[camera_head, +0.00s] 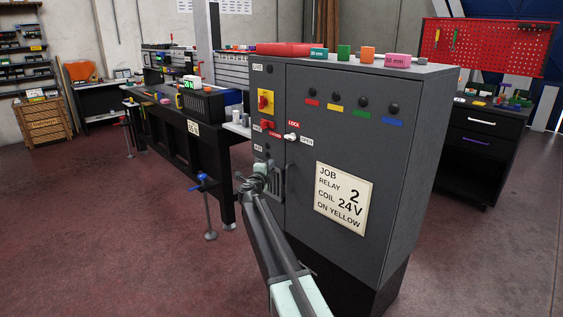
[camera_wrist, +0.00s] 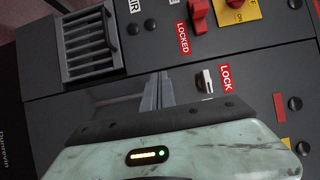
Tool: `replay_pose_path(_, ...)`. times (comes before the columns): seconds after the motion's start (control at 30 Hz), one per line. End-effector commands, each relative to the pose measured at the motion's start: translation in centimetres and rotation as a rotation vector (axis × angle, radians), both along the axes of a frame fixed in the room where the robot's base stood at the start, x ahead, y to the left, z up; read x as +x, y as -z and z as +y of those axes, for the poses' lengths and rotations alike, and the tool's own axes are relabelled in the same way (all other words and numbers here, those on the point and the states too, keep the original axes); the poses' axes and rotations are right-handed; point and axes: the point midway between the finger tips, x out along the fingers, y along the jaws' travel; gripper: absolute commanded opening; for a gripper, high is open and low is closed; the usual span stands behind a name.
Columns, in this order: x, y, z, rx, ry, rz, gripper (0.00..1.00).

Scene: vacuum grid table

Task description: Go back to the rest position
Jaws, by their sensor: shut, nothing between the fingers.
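My gripper (camera_head: 257,171) is in front of the lower left part of a grey control cabinet (camera_head: 350,105), at the end of my arm, which reaches in from the bottom. In the wrist view my gripper (camera_wrist: 157,88) has its two grey fingers together, with nothing between them. The fingertips point at the cabinet front, between the vent grille (camera_wrist: 88,46) and the white lock handle (camera_wrist: 205,80). I cannot tell how far they are from the cabinet face, and I see no clear contact.
The cabinet door carries a job card (camera_head: 344,200), and a red-and-yellow switch (camera_head: 266,102) sits left of it. A dark workbench (camera_head: 180,135) stands behind at the left. A drawer cabinet (camera_head: 476,150) stands at the right. The floor at the left (camera_head: 90,240) is clear.

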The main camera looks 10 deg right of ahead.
Motion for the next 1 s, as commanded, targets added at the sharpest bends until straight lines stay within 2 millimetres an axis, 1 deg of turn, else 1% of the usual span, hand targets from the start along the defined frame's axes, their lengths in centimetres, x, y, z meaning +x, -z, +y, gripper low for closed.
replay_pose_path(0.03, -0.7, 0.0, 1.0, 0.0, -0.003, 0.0, 0.0)
replay_pose_path(0.13, -1.3, 0.0, 2.3, 0.0, -0.002, 0.0, 0.0)
replay_pose_path(0.23, -1.6, 0.0, 3.0, 0.0, -0.002, 0.0, 0.0)
replay_pose_path(0.37, -1.7, 0.0, 3.2, 0.001, -0.002, -0.001, 0.0)
replay_pose_path(0.43, -1.7, 0.0, 2.7, 0.001, 0.003, -0.001, 0.0)
replay_pose_path(0.47, -1.7, 0.0, 2.2, 0.001, 0.008, -0.001, 0.0)
replay_pose_path(0.5, -2.0, 0.0, 1.2, 0.001, 0.017, -0.001, 0.0)
replay_pose_path(0.57, -3.8, -0.2, -0.3, -0.017, 0.031, -0.002, 0.0)
replay_pose_path(0.6, -5.0, -0.8, -0.8, -0.059, 0.024, -0.005, 0.0)
replay_pose_path(0.67, -6.3, -1.8, -0.3, -0.143, -0.037, -0.005, 0.0)
replay_pose_path(0.7, -7.0, -2.3, 0.5, -0.208, -0.098, 0.0, 0.0)
replay_pose_path(0.77, -8.0, -2.6, 2.3, -0.31, -0.205, 0.02, 0.0)
replay_pose_path(0.8, -8.7, -2.5, 3.6, -0.376, -0.279, 0.042, 0.0)
replay_pose_path(0.87, -10.1, -1.7, 5.8, -0.477, -0.396, 0.085, 0.0)
replay_pose_path(0.9, -11.2, -0.8, 7.3, -0.546, -0.479, 0.127, 0.0)
replay_pose_path(0.97, -13.4, 1.4, 9.6, -0.65, -0.614, 0.208, 0.0)
replay_pose_path(1.0, -15.3, 3.3, 11.0, -0.721, -0.711, 0.277, 0.0)
